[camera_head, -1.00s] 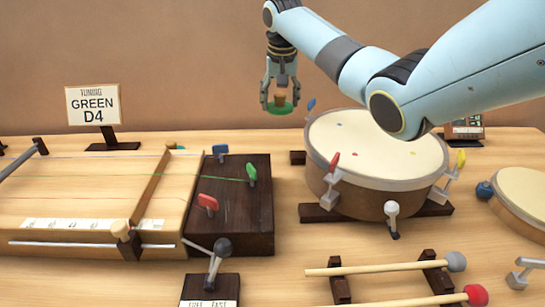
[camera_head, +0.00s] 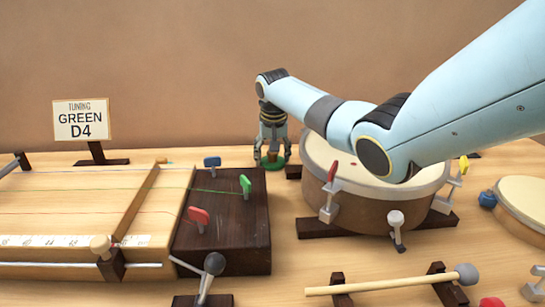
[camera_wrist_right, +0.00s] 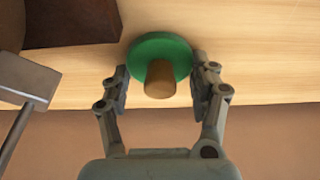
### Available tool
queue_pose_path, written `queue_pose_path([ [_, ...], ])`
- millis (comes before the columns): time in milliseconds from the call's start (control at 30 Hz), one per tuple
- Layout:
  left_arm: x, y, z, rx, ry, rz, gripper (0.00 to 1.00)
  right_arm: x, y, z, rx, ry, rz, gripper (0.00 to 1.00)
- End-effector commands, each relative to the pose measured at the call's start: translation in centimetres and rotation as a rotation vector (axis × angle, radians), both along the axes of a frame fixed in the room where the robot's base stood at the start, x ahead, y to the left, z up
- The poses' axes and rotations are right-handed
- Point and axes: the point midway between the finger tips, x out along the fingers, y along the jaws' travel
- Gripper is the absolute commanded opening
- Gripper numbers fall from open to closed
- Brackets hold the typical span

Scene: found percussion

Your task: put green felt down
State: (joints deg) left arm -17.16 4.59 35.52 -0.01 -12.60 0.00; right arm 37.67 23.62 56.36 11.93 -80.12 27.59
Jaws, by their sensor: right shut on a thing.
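The green felt is a round green disc with a brown knob on top. In the head view the green felt (camera_head: 272,163) is low at the table's back, just behind the dark wooden block. My right gripper (camera_head: 272,155) points down and is shut on it. In the right wrist view the felt (camera_wrist_right: 160,48) and its knob sit between the fingers of my right gripper (camera_wrist_right: 160,85), with the wooden table surface close around the disc. Whether the disc touches the table is hard to tell. My left gripper is not in view.
The dark block (camera_head: 235,235) with coloured pegs stands in front of the felt. The drum (camera_head: 345,210) is to its right, under my right arm. A sign reading "GREEN D4" (camera_head: 82,120) stands at the back left. A mallet (camera_head: 400,283) lies in front.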

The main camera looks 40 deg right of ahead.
Motion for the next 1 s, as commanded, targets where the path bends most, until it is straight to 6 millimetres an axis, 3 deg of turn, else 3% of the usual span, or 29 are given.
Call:
queue_pose_path([
  [233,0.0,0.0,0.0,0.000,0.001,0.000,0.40,0.0,0.0,-0.1,0.000,0.001,0.000,0.30],
  [267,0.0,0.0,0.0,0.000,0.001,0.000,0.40,0.0,0.0,-0.1,0.000,0.001,0.000,0.64],
  [433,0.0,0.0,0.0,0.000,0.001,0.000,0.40,0.0,0.0,-0.1,0.001,0.001,0.000,0.85],
  [767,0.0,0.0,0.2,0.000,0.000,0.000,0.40,0.0,0.0,0.4,-0.001,-0.001,0.001,0.85],
  [1000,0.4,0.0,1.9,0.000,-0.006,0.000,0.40,-0.8,0.7,4.8,-0.003,-0.004,0.001,0.85],
])
